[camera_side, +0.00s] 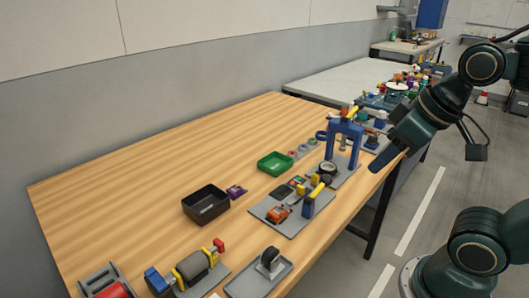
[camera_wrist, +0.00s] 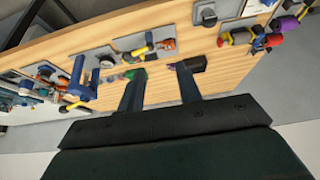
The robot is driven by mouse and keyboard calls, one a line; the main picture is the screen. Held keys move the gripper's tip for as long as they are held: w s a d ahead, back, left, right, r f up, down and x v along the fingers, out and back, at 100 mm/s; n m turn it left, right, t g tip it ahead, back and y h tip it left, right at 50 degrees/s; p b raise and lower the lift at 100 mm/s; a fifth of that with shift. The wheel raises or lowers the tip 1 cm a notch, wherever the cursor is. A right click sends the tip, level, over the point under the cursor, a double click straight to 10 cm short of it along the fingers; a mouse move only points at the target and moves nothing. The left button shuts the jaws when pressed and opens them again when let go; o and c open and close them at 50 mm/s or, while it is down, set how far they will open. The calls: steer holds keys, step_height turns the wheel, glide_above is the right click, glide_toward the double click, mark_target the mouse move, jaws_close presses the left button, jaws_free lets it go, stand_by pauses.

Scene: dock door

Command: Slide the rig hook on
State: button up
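I cannot tell for certain which part is the rig hook. In the side view, a grey plate (camera_side: 285,225) at the table's front edge carries an orange car-like piece (camera_side: 278,213) and a blue post (camera_side: 308,206) with a yellow handle (camera_side: 317,190). A blue arch-shaped stand (camera_side: 346,133) is farther back and also shows in the wrist view (camera_wrist: 78,75).
A black bin (camera_side: 206,204), a green tray (camera_side: 275,163) and a small purple piece (camera_side: 236,191) stand mid-table. Fixtures line the near edge, including a grey plate with a dark upright part (camera_side: 270,262). The table's left and back are clear.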

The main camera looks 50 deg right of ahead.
steer(key=g, duration=0.5)
glide_above(301, 186)
step_height(301, 186, down, 9)
steer(key=shift+f, duration=0.15)
step_height(301, 186, down, 14)
steer(key=shift+r, duration=0.1)
stand_by(0.5)
jaws_close()
